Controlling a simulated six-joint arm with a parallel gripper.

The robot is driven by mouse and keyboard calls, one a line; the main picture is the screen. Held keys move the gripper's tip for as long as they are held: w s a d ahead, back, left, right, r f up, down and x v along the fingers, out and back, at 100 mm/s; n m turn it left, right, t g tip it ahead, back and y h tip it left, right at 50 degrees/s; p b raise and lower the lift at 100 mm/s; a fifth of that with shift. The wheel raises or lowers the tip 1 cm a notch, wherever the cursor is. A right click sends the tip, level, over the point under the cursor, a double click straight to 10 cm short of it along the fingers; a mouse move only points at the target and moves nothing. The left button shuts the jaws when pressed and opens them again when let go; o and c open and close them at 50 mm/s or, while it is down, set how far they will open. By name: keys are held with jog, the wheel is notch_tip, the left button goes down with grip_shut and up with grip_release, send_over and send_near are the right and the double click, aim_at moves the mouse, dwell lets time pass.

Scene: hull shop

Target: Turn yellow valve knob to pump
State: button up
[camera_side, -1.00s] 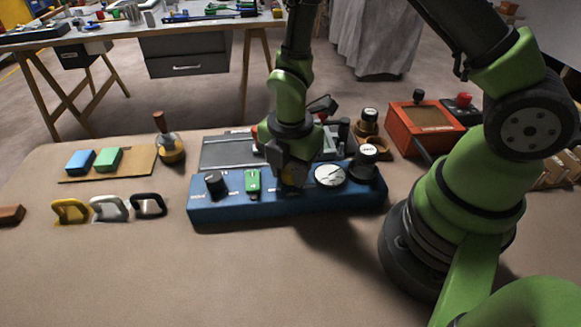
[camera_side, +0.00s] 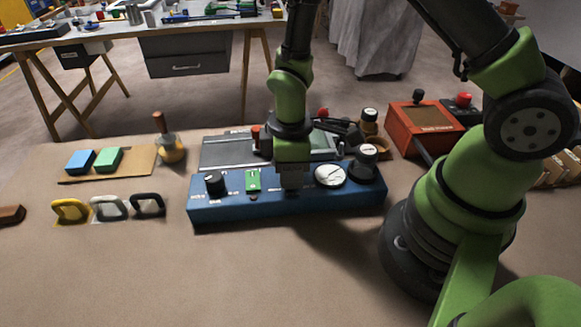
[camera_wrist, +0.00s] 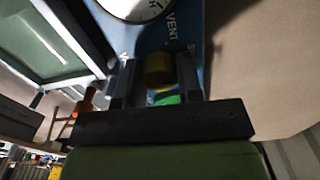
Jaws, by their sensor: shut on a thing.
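The yellow valve knob (camera_wrist: 159,67) stands on the blue panel (camera_side: 232,212). In the wrist view it sits between the two dark fingers of my gripper (camera_wrist: 157,80), which is shut on it. In the side view my gripper (camera_side: 291,184) points straight down at the middle of the panel and hides the knob. The printed word VENT (camera_wrist: 171,23) shows on the panel beyond the knob. The knob's pointer and the pump label cannot be made out.
On the panel are a black knob (camera_side: 215,183), a green switch (camera_side: 253,181) and a round white gauge (camera_side: 330,175). A grey tray (camera_side: 222,152) lies behind, and a red box (camera_side: 424,130) stands at right. The bench in front is clear.

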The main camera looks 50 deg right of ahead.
jog(key=m, duration=0.5)
jog(key=shift+m, duration=2.4)
jog(key=o, duration=0.6)
jog(key=shift+o, duration=0.2)
notch_tip(320, 180, up, 10)
